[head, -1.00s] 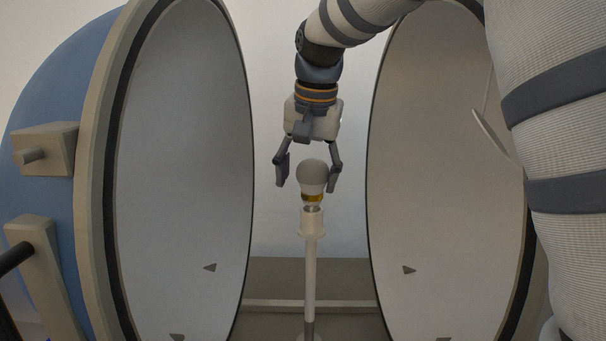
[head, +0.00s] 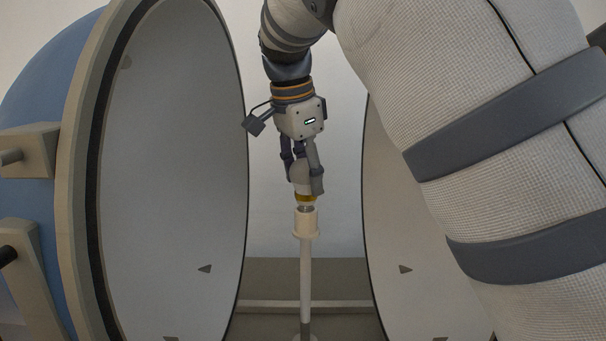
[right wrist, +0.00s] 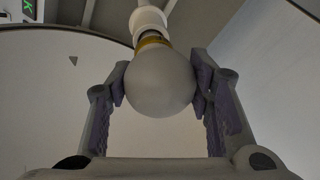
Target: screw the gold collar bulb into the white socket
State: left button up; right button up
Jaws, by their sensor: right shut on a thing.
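The gold collar bulb (head: 304,198) stands upright at the top of the white socket (head: 305,222), which sits on a thin post. A bit of metal thread shows between the gold collar and the socket. My right gripper (head: 304,180) comes down from above and is shut on the bulb's globe, hiding much of it in the head view. In the right wrist view, the white globe (right wrist: 160,80) sits between both finger pads, with the gold collar and the socket (right wrist: 149,20) beyond it. My left gripper is not in view.
Two large pale half-shells stand on either side of the post, the left one (head: 170,180) blue outside and the right one (head: 385,215) partly hidden by my right arm. The gap between them is narrow. A low ledge (head: 270,280) lies behind the post.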

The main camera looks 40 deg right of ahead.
jog(key=m+g, duration=0.1)
jog(key=m, duration=0.2)
jog(key=m+b, duration=0.1)
jog(key=m, duration=0.2)
jog(key=m+g, duration=0.1)
jog(key=m, duration=0.2)
jog(key=shift+w+d+f+g+b, duration=0.25)
jog(key=shift+w+f+g+b, duration=0.05)
jog(key=shift+f+b, duration=0.1)
jog(key=shift+r+m, duration=0.15)
jog(key=shift+m, duration=0.95)
jog(key=shift+s+r+m+g+y, duration=0.1)
jog(key=shift+r+m+g+y, duration=0.1)
jog(key=shift+m, duration=0.3)
jog(key=shift+s+r+m+g+y, duration=0.1)
jog(key=shift+m+g, duration=0.1)
jog(key=shift+m, duration=0.3)
jog(key=o, duration=1)
jog(key=shift+d, duration=0.1)
jog(key=shift+w+d+f, duration=0.1)
jog(key=shift+d+f, duration=0.05)
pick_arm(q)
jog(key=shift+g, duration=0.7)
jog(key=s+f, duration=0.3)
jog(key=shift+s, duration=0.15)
